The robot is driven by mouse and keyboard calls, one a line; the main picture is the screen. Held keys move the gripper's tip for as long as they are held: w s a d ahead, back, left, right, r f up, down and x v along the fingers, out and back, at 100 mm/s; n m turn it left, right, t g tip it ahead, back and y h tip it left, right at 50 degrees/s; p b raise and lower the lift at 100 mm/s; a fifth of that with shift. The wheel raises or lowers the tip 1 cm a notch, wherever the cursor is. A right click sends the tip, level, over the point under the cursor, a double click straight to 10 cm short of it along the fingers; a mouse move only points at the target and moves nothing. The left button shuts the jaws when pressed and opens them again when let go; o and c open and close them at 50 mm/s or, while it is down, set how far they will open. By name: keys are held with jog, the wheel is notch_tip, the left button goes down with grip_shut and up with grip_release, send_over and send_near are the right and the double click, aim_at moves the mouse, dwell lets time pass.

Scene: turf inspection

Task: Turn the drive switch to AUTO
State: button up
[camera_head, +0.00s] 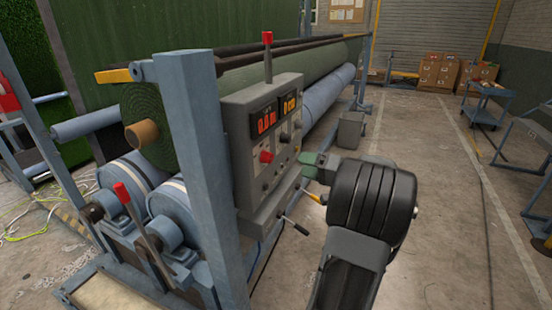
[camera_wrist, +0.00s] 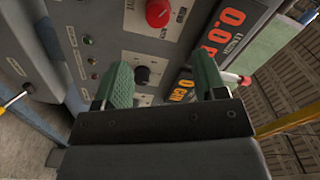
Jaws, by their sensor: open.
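The grey control panel (camera_head: 240,150) stands on the blue frame post. In the wrist view a black rotary knob (camera_wrist: 142,75) sits on a pale plate on the panel; its label and setting are too small to read. It appears to be the drive switch. My gripper (camera_head: 309,166) is at the panel's right side in the head view, and its green fingers hide part of the face. In the wrist view my gripper (camera_wrist: 163,78) is open, with the knob showing between its fingers, nearer the left one. Contact cannot be told.
A red button (camera_head: 266,156) and lit orange displays (camera_head: 267,120) are close by on the panel. A red-tipped lever (camera_head: 267,52) rises above it, and a black-knobbed lever (camera_head: 296,225) sticks out below. A grey bin (camera_head: 350,131) stands behind.

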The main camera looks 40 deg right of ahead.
aim_at(272, 158)
jog(key=p+x, duration=0.1)
jog(key=x, duration=1.1)
jog(key=shift+w+a+p, duration=0.15)
jog(key=shift+w+p, duration=0.05)
jog(key=shift+p, duration=0.1)
jog(key=c, duration=0.9)
